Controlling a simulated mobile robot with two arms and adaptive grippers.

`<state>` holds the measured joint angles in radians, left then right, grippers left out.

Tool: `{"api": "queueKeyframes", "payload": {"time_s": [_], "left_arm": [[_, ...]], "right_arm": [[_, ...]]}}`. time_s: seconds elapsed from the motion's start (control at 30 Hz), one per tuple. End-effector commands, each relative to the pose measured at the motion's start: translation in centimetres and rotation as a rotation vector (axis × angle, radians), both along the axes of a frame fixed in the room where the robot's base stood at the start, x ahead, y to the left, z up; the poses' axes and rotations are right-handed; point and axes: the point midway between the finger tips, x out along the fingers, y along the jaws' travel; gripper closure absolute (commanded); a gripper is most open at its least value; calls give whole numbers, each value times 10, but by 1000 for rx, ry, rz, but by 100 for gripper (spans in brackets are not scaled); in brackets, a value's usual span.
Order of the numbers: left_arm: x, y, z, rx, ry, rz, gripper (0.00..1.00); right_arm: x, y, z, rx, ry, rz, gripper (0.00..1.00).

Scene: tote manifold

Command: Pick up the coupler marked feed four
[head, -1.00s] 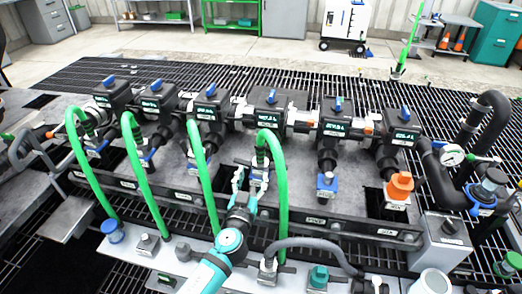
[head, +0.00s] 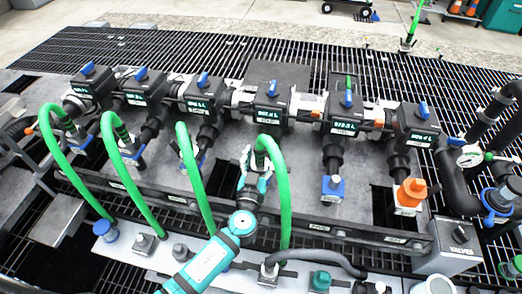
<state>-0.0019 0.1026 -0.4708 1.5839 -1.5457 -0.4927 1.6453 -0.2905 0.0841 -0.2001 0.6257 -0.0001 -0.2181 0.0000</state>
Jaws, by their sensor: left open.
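Several green hoses arch up to a row of black valve blocks with blue handles. The fourth green hose (head: 285,200) from the left ends at a dark coupler (head: 260,158) below the fourth valve block (head: 268,101). The small tag print is too small to read, so I cannot confirm which coupler says feed four. My left gripper (head: 256,168) is open, its pale fingers around or right beside that coupler; I cannot tell whether they touch it. The hose and fingers partly hide the coupler. My right gripper is not in view.
The third green hose (head: 194,175) stands close to the left of my gripper. A blue-capped fitting (head: 333,188) and an orange-capped one (head: 411,192) are to the right. A dark rail (head: 330,228) crosses in front.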

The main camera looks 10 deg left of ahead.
Motion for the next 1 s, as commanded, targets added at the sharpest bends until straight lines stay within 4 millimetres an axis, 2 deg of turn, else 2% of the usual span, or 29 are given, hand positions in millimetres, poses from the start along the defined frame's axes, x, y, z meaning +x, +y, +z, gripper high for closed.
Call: {"api": "queueKeyframes", "payload": {"time_s": [0.03, 0.1, 0.17, 0.3, 0.4, 0.53, 0.7, 0.87, 1.0], "left_arm": [[-1, -1, 0, 0, 2, 0, 46], [-2, -1, -1, 0, 1, 0, 46], [-2, -1, -1, 0, 1, 0, 46], [-2, -1, -1, 0, 1, 0, 49], [-1, -1, -1, 0, 0, 0, 62], [-1, -1, 0, 0, 0, 0, 79], [-1, -1, 0, 0, 0, 0, 100], [-1, -1, 0, 0, 0, 0, 100], [-1, -1, 1, 0, -3, 0, 100]], "right_arm": [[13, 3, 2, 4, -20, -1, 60], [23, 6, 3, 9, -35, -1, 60], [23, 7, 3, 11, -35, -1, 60], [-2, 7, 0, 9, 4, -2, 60], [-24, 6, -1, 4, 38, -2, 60], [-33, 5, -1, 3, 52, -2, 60], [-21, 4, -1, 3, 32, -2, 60], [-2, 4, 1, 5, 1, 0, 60], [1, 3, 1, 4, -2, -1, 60]]}}
